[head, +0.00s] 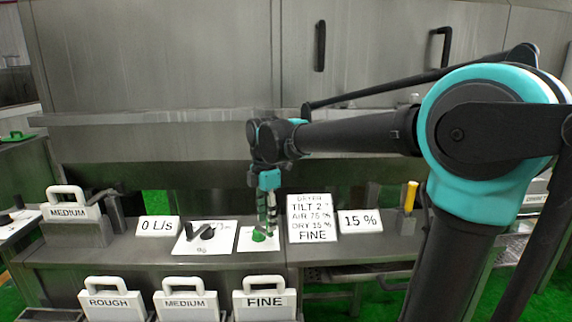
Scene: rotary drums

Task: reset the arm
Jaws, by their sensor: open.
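My arm reaches in from the right of the head view across to the middle of the steel bench. My gripper (266,212) points down at its end, open. It hangs just above or around a green knob (259,236) on a small white plate (245,243). I cannot tell whether the fingers touch the knob.
Left of it, a black lever knob (207,232) sits on a white plate. Signs read 0 L/s (157,226), DRYER settings (310,222) and 15 % (359,221). ROUGH (110,303), MEDIUM (185,304) and FINE (264,302) blocks stand in front. A yellow-handled lever (410,197) is right.

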